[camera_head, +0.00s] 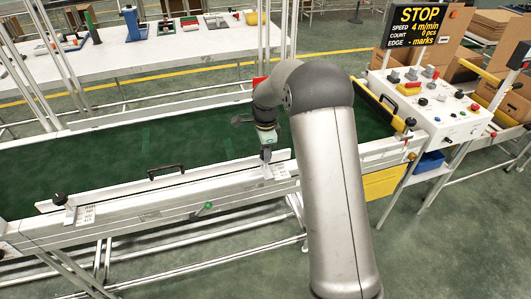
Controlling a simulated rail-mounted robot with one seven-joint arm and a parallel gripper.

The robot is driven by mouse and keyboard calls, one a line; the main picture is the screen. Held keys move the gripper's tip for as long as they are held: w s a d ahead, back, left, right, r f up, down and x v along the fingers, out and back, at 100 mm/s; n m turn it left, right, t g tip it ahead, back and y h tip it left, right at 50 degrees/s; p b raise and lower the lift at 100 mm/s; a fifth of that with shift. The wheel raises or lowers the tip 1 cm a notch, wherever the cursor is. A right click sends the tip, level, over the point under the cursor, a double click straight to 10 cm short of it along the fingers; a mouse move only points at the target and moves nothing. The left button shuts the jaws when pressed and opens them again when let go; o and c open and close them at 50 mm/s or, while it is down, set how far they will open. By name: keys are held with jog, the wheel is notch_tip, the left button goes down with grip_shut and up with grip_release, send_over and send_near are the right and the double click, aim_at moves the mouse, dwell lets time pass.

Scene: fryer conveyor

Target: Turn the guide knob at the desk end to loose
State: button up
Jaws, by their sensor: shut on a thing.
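The conveyor's near side carries a white guide rail (170,188) with a black handle (166,170) on it. The rail's desk-end knob is at its right end, by a small label plate (281,172). My gripper (267,155) points down there and is shut on that knob. The jaws hide most of the knob, and I cannot tell how far it is turned. A matching black knob (60,199) stands at the rail's left end beside another label (86,214).
The control desk (440,118) with buttons and a STOP display (417,27) stands to the right. The green belt (130,150) is bare. A white table (150,52) with tools stands behind. A green knob (207,206) sits on the conveyor's front side.

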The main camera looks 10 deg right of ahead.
jog(key=n, duration=0.3)
jog(key=shift+n+b, duration=0.7)
jog(key=shift+n, duration=1.6)
jog(key=o, duration=1)
jog(key=shift+r, duration=0.15)
notch_tip(320, 180, up, 17)
jog(key=shift+r+b, duration=0.15)
jog(key=shift+b, duration=0.15)
